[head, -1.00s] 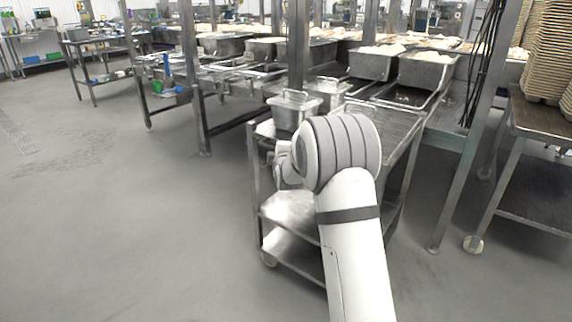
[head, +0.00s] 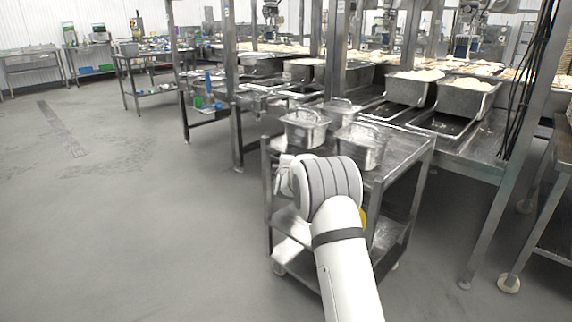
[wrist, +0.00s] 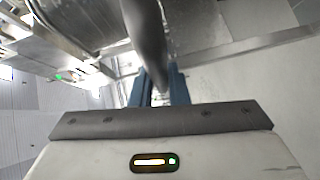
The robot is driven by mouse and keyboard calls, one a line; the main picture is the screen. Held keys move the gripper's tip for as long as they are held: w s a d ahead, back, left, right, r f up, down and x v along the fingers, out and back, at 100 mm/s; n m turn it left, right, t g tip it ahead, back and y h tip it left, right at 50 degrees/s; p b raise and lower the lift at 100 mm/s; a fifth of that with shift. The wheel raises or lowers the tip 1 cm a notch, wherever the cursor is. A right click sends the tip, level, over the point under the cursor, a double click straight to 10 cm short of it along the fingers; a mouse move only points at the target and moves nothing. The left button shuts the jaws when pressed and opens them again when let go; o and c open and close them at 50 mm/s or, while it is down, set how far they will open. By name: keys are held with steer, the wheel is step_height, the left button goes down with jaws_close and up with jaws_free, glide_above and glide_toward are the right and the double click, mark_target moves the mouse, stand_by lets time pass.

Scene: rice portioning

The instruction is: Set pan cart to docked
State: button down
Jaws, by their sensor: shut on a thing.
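The pan cart (head: 405,152) is a steel trolley with a top shelf, a lower shelf and casters. It stands in front of me beside the long steel work line. Two metal pans with handles, one on the left (head: 305,130) and one on the right (head: 360,148), stand on its top. My arm reaches to its near left side, and in the head view the arm's bulk hides my gripper. In the wrist view my gripper (wrist: 160,88) has its blue-grey fingers shut around a dark grey round bar (wrist: 148,40), which looks like part of the cart. The exact contact is partly hidden.
The work line (head: 480,160) with rice tubs (head: 465,100) runs behind and right of the cart, close to it. An upright post (head: 232,95) stands behind left. A rack on casters (head: 545,235) is at the right. The floor (head: 120,230) on the left is open.

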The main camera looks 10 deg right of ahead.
steer(key=c, duration=1.9)
jaws_free()
steer(key=shift+d, duration=0.3)
steer(key=shift+o, duration=0.9)
steer(key=shift+w+f, duration=0.1)
steer(key=shift+w, duration=0.05)
steer(key=o, duration=0.3)
steer(key=shift+s+a+r+p, duration=0.2)
steer(key=shift+s+p, duration=0.05)
steer(key=shift+s, duration=1.05)
steer(key=shift+s+a+r+p, duration=0.15)
steer(key=shift+s+a+p, duration=0.05)
steer(key=shift+s, duration=1.05)
steer(key=shift+s+a+r+p, duration=0.2)
steer(key=shift+s+p, duration=0.05)
steer(key=shift+s, duration=1.05)
